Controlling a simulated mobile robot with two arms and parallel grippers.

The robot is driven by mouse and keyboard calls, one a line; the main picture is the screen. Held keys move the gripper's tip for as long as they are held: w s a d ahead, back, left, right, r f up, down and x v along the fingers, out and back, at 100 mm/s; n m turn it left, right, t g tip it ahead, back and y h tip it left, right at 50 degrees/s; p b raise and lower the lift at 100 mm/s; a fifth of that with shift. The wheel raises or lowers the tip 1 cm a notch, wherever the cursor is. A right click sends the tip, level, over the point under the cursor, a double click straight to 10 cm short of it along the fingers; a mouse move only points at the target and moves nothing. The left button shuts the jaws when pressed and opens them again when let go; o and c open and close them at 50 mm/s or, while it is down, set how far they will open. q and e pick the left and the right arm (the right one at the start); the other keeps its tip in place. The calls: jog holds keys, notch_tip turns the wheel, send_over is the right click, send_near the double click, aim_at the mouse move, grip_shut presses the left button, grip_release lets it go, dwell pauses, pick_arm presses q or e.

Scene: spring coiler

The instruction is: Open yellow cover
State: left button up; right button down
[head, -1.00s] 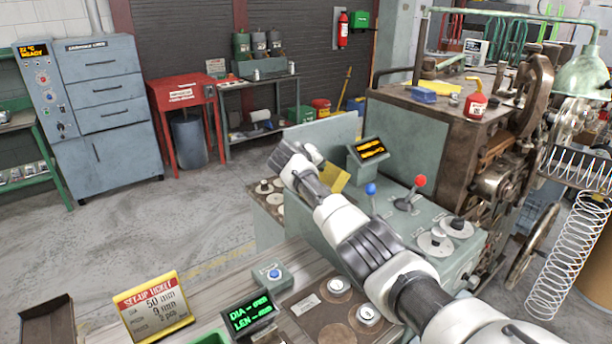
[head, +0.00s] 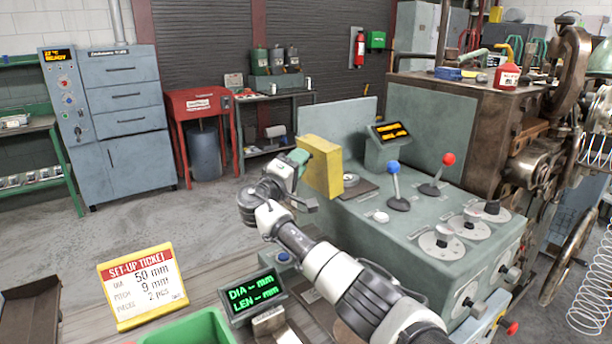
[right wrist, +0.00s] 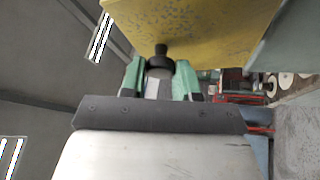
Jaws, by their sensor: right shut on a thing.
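The yellow cover (head: 321,166) stands upright at the left end of the grey-green control console (head: 420,222). It also fills the top of the right wrist view (right wrist: 200,28). My right gripper (head: 299,158) is at the left side of the cover. In the right wrist view its green fingers (right wrist: 160,78) are shut on the cover's black knob (right wrist: 160,52). A dark plate with a round grey part (head: 350,181) shows just right of the cover. My left gripper is not in view.
Blue (head: 394,169) and red (head: 449,159) levers and several dials stand on the console, right of the cover. An amber display (head: 390,132) is behind it. The set-up ticket (head: 143,285), a green readout (head: 253,296) and a green bin (head: 190,330) are in front.

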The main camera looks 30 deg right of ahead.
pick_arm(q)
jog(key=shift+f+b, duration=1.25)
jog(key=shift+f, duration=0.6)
pick_arm(e)
jog(key=shift+s+a+f+n+t+h, duration=0.1)
jog(key=shift+a+f+n+t+h, duration=0.3)
jog(key=shift+a+f+t, duration=0.25)
jog(key=shift+d, duration=0.1)
jog(key=c, duration=0.8)
grip_release()
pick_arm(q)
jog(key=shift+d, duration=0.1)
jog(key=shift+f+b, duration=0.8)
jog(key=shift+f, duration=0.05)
pick_arm(e)
jog(key=s+d+r, duration=0.2)
jog(key=s+r, duration=0.1)
jog(key=s+d+r, duration=0.2)
jog(key=s+r, duration=0.1)
jog(key=r, duration=0.1)
jog(key=s+d+r, duration=0.3)
jog(key=r, duration=0.1)
jog(key=shift+s, duration=0.2)
